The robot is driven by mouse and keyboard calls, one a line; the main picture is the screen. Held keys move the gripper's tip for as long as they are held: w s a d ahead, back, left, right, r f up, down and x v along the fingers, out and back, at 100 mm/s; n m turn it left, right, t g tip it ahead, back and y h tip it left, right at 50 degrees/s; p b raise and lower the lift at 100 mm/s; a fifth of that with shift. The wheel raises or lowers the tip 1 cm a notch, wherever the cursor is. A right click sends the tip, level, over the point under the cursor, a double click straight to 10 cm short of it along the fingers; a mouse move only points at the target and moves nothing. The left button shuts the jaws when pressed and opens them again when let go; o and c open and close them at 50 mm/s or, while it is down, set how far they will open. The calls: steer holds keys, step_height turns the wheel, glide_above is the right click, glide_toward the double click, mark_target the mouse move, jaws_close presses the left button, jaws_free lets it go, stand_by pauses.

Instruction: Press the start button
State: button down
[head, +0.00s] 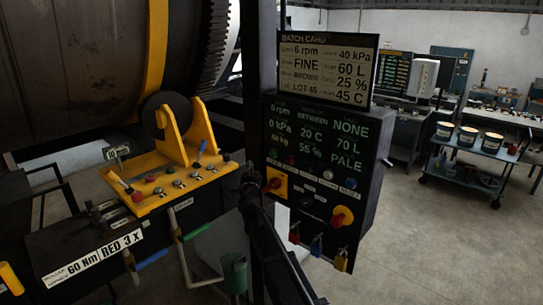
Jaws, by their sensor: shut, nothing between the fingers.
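A dark control panel (372,170) stands at the centre, with green readouts and a lower row of small controls. That row has a dim green button (274,154), a red button (289,159), a white button (328,174) and a blue button (351,183). Their labels are too small to read, so I cannot tell which is start. My gripper (250,183) appears dark and closed at the end of my arm, left of the panel's lower left edge. It holds nothing. I cannot tell its distance from the panel.
A yellow console (150,203) with levers stands left under a large drum (75,70). Floor is clear right, before a cart (470,180).

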mark_target(272, 154)
steer(key=w+d, duration=0.5)
steer(key=w, duration=0.2)
steer(key=shift+d, duration=0.2)
stand_by(0.5)
steer(key=shift+w, duration=0.1)
stand_by(1.4)
steer(key=shift+w+d, duration=0.25)
